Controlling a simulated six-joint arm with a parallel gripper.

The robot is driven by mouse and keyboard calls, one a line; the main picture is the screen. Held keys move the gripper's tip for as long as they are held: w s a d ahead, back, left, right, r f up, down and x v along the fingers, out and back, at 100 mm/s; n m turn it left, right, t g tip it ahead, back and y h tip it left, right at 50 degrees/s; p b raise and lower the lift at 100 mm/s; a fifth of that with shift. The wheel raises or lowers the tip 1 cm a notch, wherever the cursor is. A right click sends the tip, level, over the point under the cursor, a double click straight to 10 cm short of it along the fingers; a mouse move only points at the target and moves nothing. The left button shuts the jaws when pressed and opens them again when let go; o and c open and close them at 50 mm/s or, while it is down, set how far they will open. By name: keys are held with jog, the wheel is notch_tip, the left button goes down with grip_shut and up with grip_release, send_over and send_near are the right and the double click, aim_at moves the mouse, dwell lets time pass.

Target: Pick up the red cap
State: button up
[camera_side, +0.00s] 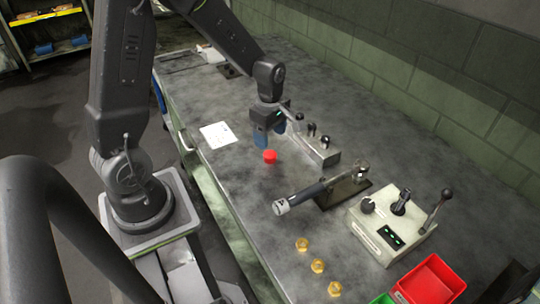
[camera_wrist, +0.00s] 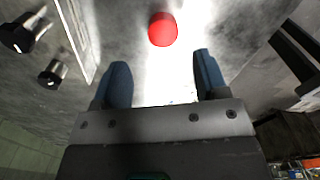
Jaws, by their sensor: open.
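The red cap (camera_side: 270,157) is a small round piece on the grey workbench (camera_side: 230,180). In the side view it sits just in front of and below my gripper (camera_side: 272,138). In the wrist view the red cap (camera_wrist: 162,29) lies beyond the fingertips, roughly midway between them. My gripper (camera_wrist: 160,75) has two blue fingers spread apart, with nothing between them. The fingers do not touch the cap.
A block with black knobs (camera_side: 318,148) stands right of my gripper. A clamped grey tool (camera_side: 320,190), a control box with a lever (camera_side: 392,224), several brass pieces (camera_side: 317,266) and a red bin (camera_side: 432,282) are nearer. White paper (camera_side: 218,135) lies left.

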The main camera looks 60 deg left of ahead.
aim_at(270, 154)
jog(key=f, duration=0.6)
jog(key=shift+s+d+f, duration=0.2)
jog(key=shift+f, duration=0.05)
jog(key=c, duration=1)
jog(key=shift+r, duration=0.15)
jog(key=shift+r, duration=0.6)
notch_tip(270, 154, up, 3)
jog(key=shift+w, duration=0.1)
jog(key=s+a+r, duration=0.2)
jog(key=a, duration=0.1)
jog(key=s+a+r, duration=0.2)
jog(key=s+a, duration=0.1)
jog(key=s+a+r, duration=0.2)
jog(key=a, duration=0.1)
jog(key=shift+s+r, duration=0.25)
jog(key=shift+r, duration=0.05)
